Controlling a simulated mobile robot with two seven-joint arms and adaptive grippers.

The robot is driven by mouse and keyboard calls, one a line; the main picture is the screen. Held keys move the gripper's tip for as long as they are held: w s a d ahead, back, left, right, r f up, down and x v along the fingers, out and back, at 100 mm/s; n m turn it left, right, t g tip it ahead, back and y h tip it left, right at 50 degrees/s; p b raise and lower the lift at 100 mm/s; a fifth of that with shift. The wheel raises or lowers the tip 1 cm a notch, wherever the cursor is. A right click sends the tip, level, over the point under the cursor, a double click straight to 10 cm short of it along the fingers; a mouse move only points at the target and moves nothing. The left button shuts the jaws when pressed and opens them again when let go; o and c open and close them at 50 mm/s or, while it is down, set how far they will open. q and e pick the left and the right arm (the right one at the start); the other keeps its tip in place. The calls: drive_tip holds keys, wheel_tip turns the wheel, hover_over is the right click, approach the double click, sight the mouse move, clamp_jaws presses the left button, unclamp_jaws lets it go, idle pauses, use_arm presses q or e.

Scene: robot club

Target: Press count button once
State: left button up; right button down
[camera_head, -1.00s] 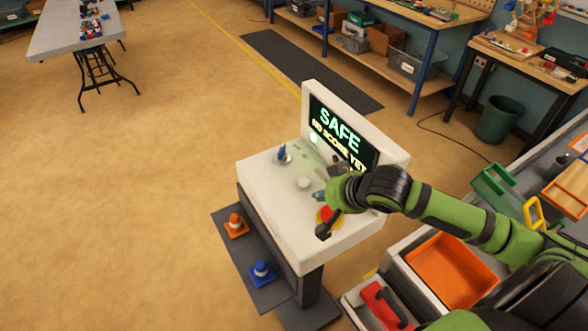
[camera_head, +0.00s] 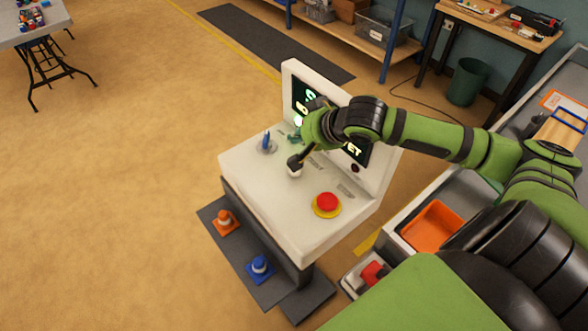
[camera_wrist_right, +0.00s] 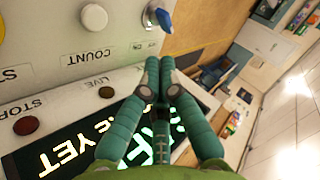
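The count button is a white round cap (camera_head: 295,173) on the white console (camera_head: 270,200). In the right wrist view it (camera_wrist_right: 94,17) sits at the upper left beside its "COUNT" label. My right gripper (camera_head: 294,137) is over the console, near the screen. In the head view it is beyond the button, and a black part of my wrist partly covers the button. In the right wrist view the teal fingertips (camera_wrist_right: 160,62) are together and empty, apart from the button and to its right. My left gripper is not in view.
A blue lever (camera_head: 266,141) stands left of the button, and a large red button (camera_head: 327,202) in a yellow ring is to its right. The upright screen (camera_head: 355,151) is partly hidden by my arm.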

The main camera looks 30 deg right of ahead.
wheel_tip(320, 180, down, 3)
drive_tip(key=b, duration=0.3)
drive_tip(key=shift+f, duration=0.15)
wheel_tip(320, 180, down, 3)
drive_tip(key=b, duration=0.3)
drive_tip(key=shift+f+b, duration=0.2)
drive_tip(key=shift+b, duration=0.15)
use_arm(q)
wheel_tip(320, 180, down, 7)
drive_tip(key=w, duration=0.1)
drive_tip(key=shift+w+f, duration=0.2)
use_arm(e)
drive_tip(key=shift+f, duration=0.85)
drive_tip(key=shift+f, duration=0.1)
drive_tip(key=shift+f, duration=0.3)
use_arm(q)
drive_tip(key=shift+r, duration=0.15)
